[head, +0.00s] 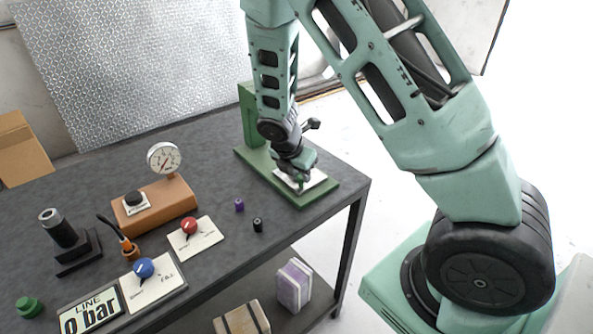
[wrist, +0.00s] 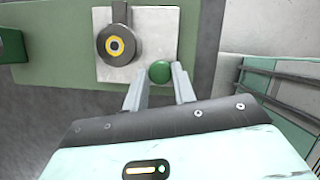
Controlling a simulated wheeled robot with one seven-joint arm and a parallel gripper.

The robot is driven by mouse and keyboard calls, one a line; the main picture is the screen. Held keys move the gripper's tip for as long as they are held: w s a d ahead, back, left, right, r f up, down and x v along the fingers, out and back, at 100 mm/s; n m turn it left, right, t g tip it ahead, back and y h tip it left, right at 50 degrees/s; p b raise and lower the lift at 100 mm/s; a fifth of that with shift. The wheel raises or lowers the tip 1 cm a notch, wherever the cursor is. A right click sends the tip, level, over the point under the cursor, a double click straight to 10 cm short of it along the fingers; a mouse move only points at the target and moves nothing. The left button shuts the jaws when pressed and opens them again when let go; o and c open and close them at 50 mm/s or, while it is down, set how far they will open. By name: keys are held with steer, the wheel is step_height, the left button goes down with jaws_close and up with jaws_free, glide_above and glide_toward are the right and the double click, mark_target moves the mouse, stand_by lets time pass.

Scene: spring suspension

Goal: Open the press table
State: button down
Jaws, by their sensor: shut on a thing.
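The press (head: 250,115) is a green frame with a green base at the right end of the dark table. Its white press table (head: 318,177) is a square plate low on the base; it also shows in the wrist view (wrist: 165,30). A round green knob (wrist: 160,72) sits at the plate's near edge. My gripper (head: 299,182) is down at the plate, and its fingers (wrist: 159,84) are shut on the green knob, one on each side. A dark round part with a yellow ring (wrist: 114,46) sits over the plate. My gripper hides part of the plate in the head view.
A dial gauge (head: 164,158) on an orange block, a red knob (head: 189,226), a blue knob (head: 144,268) and a black stand (head: 75,250) stand on the left. Small purple (head: 239,205) and black (head: 258,225) pieces lie left of the press. The table's right edge is close.

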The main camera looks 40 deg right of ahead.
steer(key=shift+w, duration=0.1)
steer(key=c, duration=1.1)
jaws_free()
steer(key=shift+c, duration=0.2)
steer(key=b+v, duration=0.2)
steer(key=v, duration=1.5)
steer(key=shift+a+r, duration=0.15)
steer(key=s+a+f+m+y+b, duration=0.1)
steer(key=s+a+f+m+y, duration=0.1)
steer(key=s+a+m, duration=0.4)
steer(key=s+a+f+m+g+y+b, duration=0.1)
steer(key=s+a+f+m+y, duration=0.1)
steer(key=s+a+m, duration=0.5)
steer(key=s+a+f, duration=0.1)
steer(key=s+a, duration=0.5)
steer(key=s, duration=0.5)
steer(key=shift+a+f+m+y+b, duration=0.2)
steer(key=shift+a+m+y+b, duration=0.1)
steer(key=shift+y+b, duration=0.1)
